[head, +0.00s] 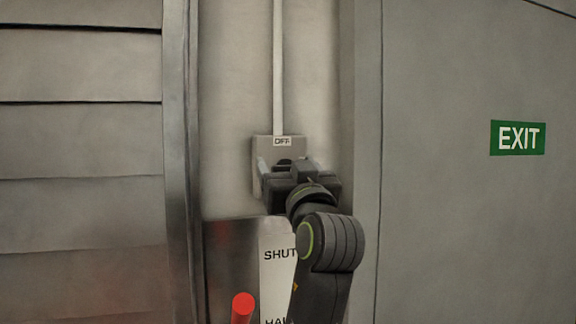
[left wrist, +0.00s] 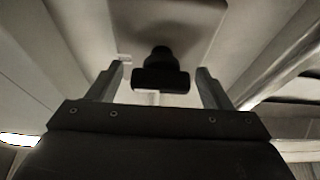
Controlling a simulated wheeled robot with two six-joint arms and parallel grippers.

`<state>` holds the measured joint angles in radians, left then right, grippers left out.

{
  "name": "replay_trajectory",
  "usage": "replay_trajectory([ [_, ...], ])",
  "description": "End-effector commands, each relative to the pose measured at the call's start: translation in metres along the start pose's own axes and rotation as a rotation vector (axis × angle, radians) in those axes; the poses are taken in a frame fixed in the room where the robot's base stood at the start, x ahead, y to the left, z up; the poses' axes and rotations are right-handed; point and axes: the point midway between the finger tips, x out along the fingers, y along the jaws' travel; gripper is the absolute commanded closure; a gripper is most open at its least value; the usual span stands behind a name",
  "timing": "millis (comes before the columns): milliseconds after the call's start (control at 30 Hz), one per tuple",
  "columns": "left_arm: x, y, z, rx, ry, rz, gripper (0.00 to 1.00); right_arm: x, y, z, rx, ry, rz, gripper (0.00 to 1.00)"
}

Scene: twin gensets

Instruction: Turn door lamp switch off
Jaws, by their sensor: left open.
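The lamp switch is a pale box (head: 262,150) on the wall strip, with an "OFF" label (head: 282,141) at its top and a conduit running up from it. Its black knob (left wrist: 160,78) shows in the left wrist view, with a stem and a wider bar-like end. My left gripper (head: 283,170) is in front of the box and hides most of its lower part. In the left wrist view its two fingers stand open on either side of the knob, with gaps visible at both sides. My right gripper is not in view.
Below the box are a dark panel with a white sign (head: 277,270) reading "SHUT" and a red handle (head: 243,307). A grey door or panel with a green EXIT sign (head: 517,138) is at the right. Horizontal slats (head: 80,140) fill the left.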

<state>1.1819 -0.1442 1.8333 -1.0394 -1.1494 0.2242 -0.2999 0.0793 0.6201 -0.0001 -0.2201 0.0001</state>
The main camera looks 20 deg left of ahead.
Motion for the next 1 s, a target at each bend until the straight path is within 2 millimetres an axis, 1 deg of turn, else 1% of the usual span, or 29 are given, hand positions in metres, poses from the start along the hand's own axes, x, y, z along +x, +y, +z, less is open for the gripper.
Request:
replay_trajectory([
  [33,0.000,0.000,0.000,0.000,0.000,0.000,0.27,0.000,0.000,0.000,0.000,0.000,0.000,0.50],
  [67,0.000,0.000,0.000,0.000,0.000,0.000,0.30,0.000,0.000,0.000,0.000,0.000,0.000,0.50],
  [300,0.000,0.000,0.000,0.000,0.000,0.000,0.61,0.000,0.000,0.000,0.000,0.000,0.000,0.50],
  [400,0.000,0.000,0.000,0.000,0.000,0.000,0.72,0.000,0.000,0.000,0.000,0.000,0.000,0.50],
  [733,-0.001,0.000,0.001,-0.050,0.001,-0.021,0.72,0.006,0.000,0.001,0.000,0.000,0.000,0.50],
  [867,-0.001,0.000,0.002,-0.115,0.001,-0.048,0.72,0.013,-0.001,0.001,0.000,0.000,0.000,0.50],
  [1000,-0.002,-0.001,0.002,-0.217,0.001,-0.090,0.72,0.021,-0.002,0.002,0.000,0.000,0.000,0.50],
])
